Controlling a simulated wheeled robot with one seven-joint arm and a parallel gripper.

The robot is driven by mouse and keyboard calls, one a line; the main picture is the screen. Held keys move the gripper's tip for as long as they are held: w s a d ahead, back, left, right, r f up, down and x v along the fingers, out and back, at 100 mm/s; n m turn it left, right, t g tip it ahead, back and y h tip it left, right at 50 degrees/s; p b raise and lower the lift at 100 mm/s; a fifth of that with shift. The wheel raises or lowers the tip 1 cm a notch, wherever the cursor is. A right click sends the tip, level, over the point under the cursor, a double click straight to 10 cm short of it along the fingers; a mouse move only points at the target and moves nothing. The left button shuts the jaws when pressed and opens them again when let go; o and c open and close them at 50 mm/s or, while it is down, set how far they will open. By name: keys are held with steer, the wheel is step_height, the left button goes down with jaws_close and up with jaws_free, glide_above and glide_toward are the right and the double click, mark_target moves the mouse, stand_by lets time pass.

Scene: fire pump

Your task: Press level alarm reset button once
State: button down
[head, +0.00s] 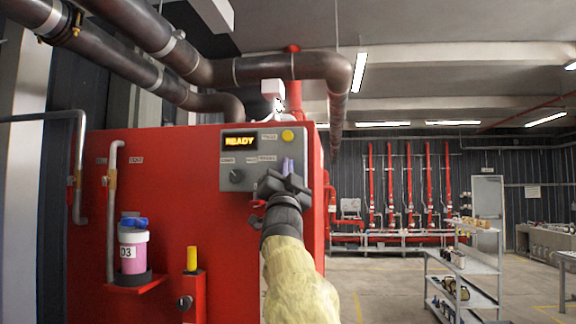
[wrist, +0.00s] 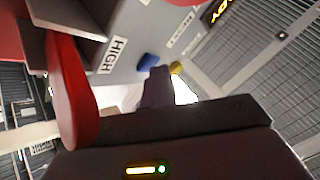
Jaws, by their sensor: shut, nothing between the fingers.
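The grey control panel (head: 228,200) is on the front of a red cabinet. Its lit display (head: 240,142) reads READY. A yellow round button or lamp (head: 287,135) is at the panel's upper right, and a dark knob (head: 237,175) is lower left. The wrist view shows a blue button (wrist: 148,60) beside a yellow round part (wrist: 177,67). Small labels there are too blurred to read, so I cannot tell which is the level alarm reset. My gripper (head: 288,165) is shut and empty in front of the panel's right side. Its fingers (wrist: 156,82) point close to the blue button; contact cannot be told.
A HIGH label (wrist: 115,55) and a red lever-like part (wrist: 68,95) are near the gripper in the wrist view. A pink bottle (head: 133,252) stands on a small red shelf at left. A grey shelf cart (head: 470,265) is at right, with open floor before it.

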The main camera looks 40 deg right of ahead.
steer(key=shift+f, duration=0.15)
steer(key=shift+s+a+f+b, duration=0.1)
steer(key=shift+s+a+b, duration=0.15)
steer(key=shift+a+b, duration=0.4)
steer(key=shift+s+a, duration=0.1)
steer(key=shift+s, duration=0.15)
steer(key=shift+b, duration=0.3)
steer(key=s+a+b, duration=0.2)
steer(key=s+a, duration=0.1)
steer(key=shift+s+a+b, duration=0.1)
steer(key=shift+a+b, duration=0.3)
